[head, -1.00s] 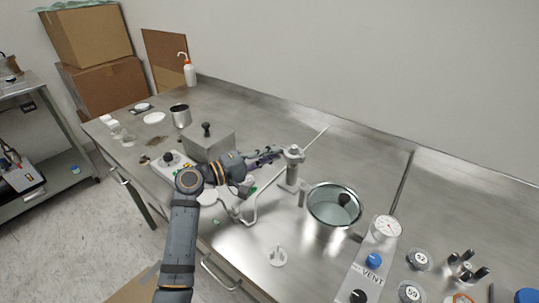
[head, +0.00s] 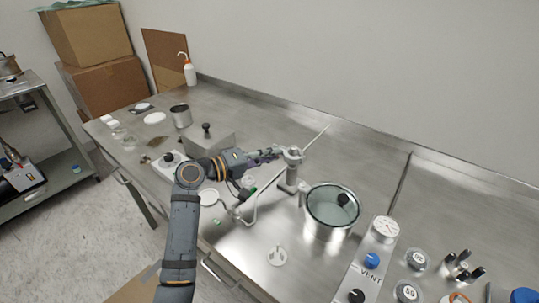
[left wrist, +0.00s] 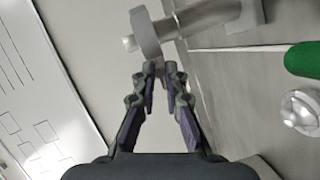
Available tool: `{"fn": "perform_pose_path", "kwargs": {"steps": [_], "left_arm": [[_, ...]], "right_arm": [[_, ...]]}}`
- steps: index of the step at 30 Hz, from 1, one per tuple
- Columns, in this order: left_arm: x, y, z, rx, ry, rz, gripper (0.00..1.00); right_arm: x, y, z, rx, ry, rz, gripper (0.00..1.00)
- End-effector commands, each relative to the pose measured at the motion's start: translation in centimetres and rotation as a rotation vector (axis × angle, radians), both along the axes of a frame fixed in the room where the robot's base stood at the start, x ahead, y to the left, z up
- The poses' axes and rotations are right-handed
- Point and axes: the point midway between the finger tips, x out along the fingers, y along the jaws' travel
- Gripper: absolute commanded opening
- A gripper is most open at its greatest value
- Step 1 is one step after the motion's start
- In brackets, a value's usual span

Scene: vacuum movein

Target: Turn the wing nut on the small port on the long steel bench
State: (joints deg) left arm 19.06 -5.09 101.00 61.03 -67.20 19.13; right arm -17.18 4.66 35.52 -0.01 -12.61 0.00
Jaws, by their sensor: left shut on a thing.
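The small port (head: 292,172) is an upright steel tube on the long steel bench (head: 240,110), left of a glass-topped steel pot. A clamp (head: 294,153) sits around its top. My left gripper (head: 279,153) reaches it from the left, with its fingertips at the clamp's near side. In the left wrist view, the clamp's steel ring (left wrist: 146,34) lies just beyond my dark fingertips (left wrist: 160,67). The tips are close together and shut on the wing nut, which they mostly hide. My right gripper is not in view.
The steel pot (head: 325,228) stands close right of the port. A panel with a gauge (head: 385,229) and blue VENT knob (head: 371,260) is further right. A green-handled tool (left wrist: 303,58) lies near my gripper. A steel box (head: 211,143) stands behind my arm.

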Motion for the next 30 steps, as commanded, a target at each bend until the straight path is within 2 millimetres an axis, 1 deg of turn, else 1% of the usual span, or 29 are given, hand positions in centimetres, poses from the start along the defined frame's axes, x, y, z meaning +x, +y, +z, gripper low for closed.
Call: {"fn": "perform_pose_path", "kwargs": {"steps": [1,2,3,8,9,17,20,23,27,30], "left_arm": [[-0.1,0.0,-0.5,0.004,0.009,-0.002,0.00],[-0.1,0.0,-0.5,0.004,0.009,-0.002,0.00],[-0.1,0.0,-0.5,0.004,0.009,-0.002,0.16],[0.0,0.0,-0.3,0.002,0.006,-0.002,0.38],[0.0,0.0,-0.3,0.002,0.006,-0.001,0.41],[0.0,0.0,-0.1,0.000,0.004,0.000,0.41],[-0.4,0.7,-0.1,0.002,0.002,0.001,0.41],[-1.3,2.2,0.0,0.006,0.003,0.002,0.41],[-3.3,5.3,0.4,0.011,0.003,0.001,0.41],[-4.5,7.1,0.7,0.010,0.004,0.001,0.41]], "right_arm": [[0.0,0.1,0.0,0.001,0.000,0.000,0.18],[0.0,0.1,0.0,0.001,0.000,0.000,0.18],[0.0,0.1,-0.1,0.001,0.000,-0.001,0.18],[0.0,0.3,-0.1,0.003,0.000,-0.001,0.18],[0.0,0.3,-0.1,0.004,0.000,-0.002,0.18],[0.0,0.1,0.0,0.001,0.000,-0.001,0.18],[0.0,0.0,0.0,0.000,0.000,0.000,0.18],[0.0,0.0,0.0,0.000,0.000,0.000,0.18],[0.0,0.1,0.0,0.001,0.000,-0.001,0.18],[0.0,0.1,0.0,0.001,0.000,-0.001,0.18]]}}
